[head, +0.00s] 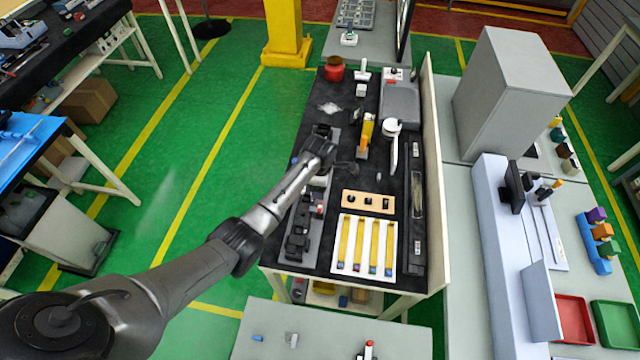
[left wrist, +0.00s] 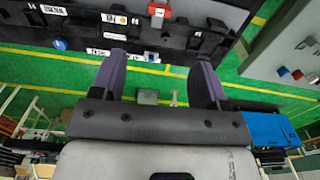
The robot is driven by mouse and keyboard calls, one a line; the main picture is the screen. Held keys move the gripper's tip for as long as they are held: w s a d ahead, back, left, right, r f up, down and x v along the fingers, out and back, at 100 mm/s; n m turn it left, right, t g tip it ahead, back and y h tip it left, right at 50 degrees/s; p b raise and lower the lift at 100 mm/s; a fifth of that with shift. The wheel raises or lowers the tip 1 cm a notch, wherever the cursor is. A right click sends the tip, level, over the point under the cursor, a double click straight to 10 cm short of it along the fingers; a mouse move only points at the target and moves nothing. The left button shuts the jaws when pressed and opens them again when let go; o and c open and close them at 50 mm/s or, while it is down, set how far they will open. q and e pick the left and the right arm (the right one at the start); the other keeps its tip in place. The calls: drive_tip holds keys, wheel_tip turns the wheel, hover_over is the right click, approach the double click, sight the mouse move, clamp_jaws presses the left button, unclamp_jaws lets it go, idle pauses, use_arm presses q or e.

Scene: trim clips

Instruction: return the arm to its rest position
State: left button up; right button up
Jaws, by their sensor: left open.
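My left arm reaches in from the lower left in the head view, and its gripper (head: 325,134) is over the left edge of the black-topped workbench (head: 342,172). In the left wrist view the gripper (left wrist: 160,76) has its two purple-padded fingers wide apart, with nothing between them. Beyond the fingers is a dark fixture (left wrist: 190,38) with white labels, a red and white part (left wrist: 158,12) and a blue round part (left wrist: 60,44). The fingertips are small in the head view, and I cannot tell their height above the bench. My right gripper is in neither view.
On the bench are a white tray (head: 341,266) with several yellow strips, a wooden block (head: 352,198) with black knobs, a yellow-handled tool (head: 367,128) and a red pot (head: 334,68). A cream side panel (head: 434,180) borders the right. Green floor (head: 180,160) is open at left.

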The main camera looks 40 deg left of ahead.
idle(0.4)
use_arm(q)
drive_tip(key=w+d+r+m+t+y, duration=0.1)
drive_tip(key=w+r+m+t, duration=0.2)
drive_tip(key=r+m, duration=0.6)
drive_tip(key=w+d+r+m+t, duration=0.1)
drive_tip(key=w+r+m+t, duration=0.1)
drive_tip(key=r+m, duration=0.7)
drive_tip(key=s+d+r+m+t, duration=0.4)
drive_tip(key=s+d+r+m, duration=0.1)
drive_tip(key=s+m, duration=0.15)
drive_tip(key=s+d+f+m+p, duration=0.1)
drive_tip(key=s+d+f, duration=0.15)
drive_tip(key=s, duration=0.55)
drive_tip(key=s+d+f+m+p, duration=0.1)
drive_tip(key=s+d, duration=0.2)
drive_tip(key=s, duration=0.5)
drive_tip(key=s+d+f+g, duration=0.1)
drive_tip(key=s+f+g, duration=0.1)
drive_tip(key=s+f, duration=0.3)
drive_tip(key=s+d+f+g+h+p, duration=0.1)
drive_tip(key=s+f+g, duration=0.2)
drive_tip(key=s, duration=1.1)
wheel_tip(320, 180, down, 3)
drive_tip(key=shift+f, duration=0.2)
